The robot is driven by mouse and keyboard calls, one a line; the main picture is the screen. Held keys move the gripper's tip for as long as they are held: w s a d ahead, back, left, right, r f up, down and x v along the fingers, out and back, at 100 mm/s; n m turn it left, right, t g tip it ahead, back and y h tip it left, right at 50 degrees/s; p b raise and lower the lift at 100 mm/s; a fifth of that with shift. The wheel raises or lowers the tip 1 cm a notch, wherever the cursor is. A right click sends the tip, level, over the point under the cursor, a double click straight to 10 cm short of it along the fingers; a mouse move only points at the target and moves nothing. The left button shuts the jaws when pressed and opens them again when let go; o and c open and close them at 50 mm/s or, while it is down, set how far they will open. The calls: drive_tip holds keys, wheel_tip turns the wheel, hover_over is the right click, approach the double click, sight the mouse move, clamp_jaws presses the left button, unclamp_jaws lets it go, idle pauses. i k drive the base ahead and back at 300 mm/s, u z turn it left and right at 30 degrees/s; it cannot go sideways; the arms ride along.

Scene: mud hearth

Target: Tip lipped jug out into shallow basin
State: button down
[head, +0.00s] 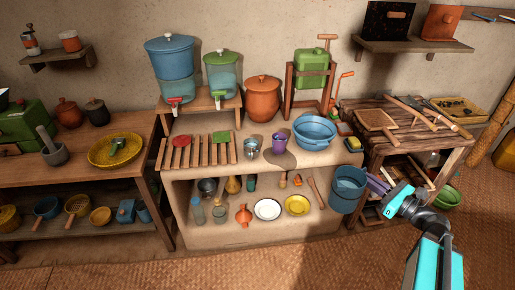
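A small purple vessel (278,143) stands upright on the clay counter. It looks like the lipped jug, though its lip is too small to make out and its contents are hidden. The blue shallow basin (315,129) stands just right of it, wide and open at the top. My gripper (372,182) is at the lower right, in front of the wooden side table and beside the blue bucket. It is well away from the jug and basin. It seems to hold nothing, but its finger gap is unclear.
A metal cup (251,147) stands just left of the purple vessel. A green press in a wooden frame (312,70) and a lidded orange pot (263,97) stand behind. A slatted rack (195,152) lies left. A blue bucket (348,188) stands on the floor.

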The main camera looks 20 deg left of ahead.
sight(312, 133)
drive_tip(key=u, duration=1.05)
drive_tip(key=i, duration=1.05)
drive_tip(key=z, duration=0.1)
